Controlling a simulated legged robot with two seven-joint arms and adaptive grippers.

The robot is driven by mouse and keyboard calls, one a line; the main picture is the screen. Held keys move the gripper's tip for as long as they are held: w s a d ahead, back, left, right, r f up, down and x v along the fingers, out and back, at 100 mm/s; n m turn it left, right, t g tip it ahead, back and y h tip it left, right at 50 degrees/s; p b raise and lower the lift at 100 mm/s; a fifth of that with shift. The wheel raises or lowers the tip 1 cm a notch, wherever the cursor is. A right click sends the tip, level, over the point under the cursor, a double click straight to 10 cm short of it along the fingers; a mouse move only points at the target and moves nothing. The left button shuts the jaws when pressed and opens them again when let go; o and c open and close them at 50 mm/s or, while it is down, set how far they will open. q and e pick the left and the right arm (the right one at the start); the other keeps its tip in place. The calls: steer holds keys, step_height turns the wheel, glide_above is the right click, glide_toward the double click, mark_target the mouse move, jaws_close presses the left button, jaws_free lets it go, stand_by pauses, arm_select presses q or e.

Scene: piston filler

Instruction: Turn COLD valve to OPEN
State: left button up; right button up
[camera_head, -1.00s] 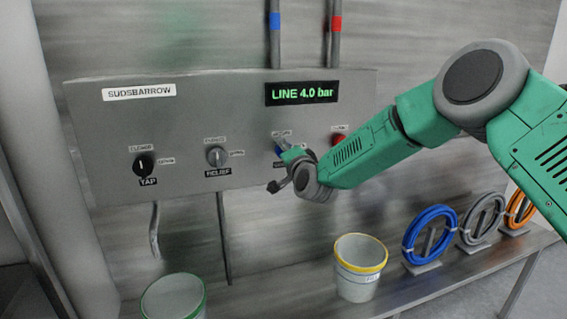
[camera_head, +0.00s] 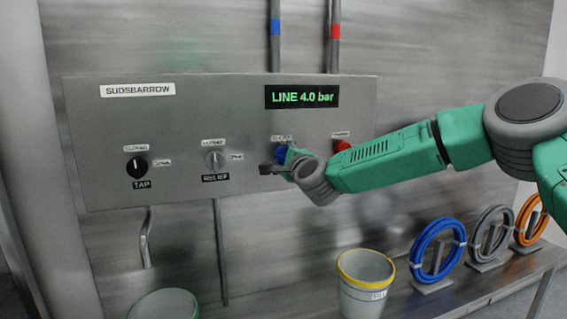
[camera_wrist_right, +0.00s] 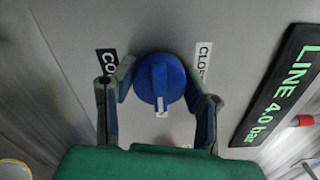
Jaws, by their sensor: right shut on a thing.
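The COLD valve knob (camera_head: 281,153) is a round blue knob on the grey panel, mostly covered by my right gripper in the head view. In the right wrist view the blue knob (camera_wrist_right: 160,82) sits between my right gripper's (camera_wrist_right: 159,80) two fingers, which are shut on its sides. The knob's white mark (camera_wrist_right: 161,108) points down in that view, a quarter turn from the white CLOSED label (camera_wrist_right: 203,62) at the right. A dark label starting "CO" (camera_wrist_right: 107,66) is at the left. My right gripper (camera_head: 276,163) comes from the right. My left gripper is out of view.
The red knob (camera_head: 341,147) is just right of the blue one, close to my right arm. RELIEF (camera_head: 214,160) and TAP (camera_head: 137,165) knobs are to the left. The display (camera_head: 302,96) reads LINE 4.0 bar. A yellow-rimmed bucket (camera_head: 365,290) and hose coils (camera_head: 437,250) are below.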

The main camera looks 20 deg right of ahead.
steer(key=shift+f, duration=0.4)
steer(key=o, duration=1.2)
steer(key=shift+c, duration=0.2)
steer(key=shift+r, duration=0.1)
steer(key=shift+d+r, duration=0.1)
steer(key=shift+s, duration=0.25)
steer(key=s, duration=1.1)
steer(key=shift+s+d, duration=0.2)
steer(key=shift+d, duration=0.05)
steer(key=shift+f, duration=0.25)
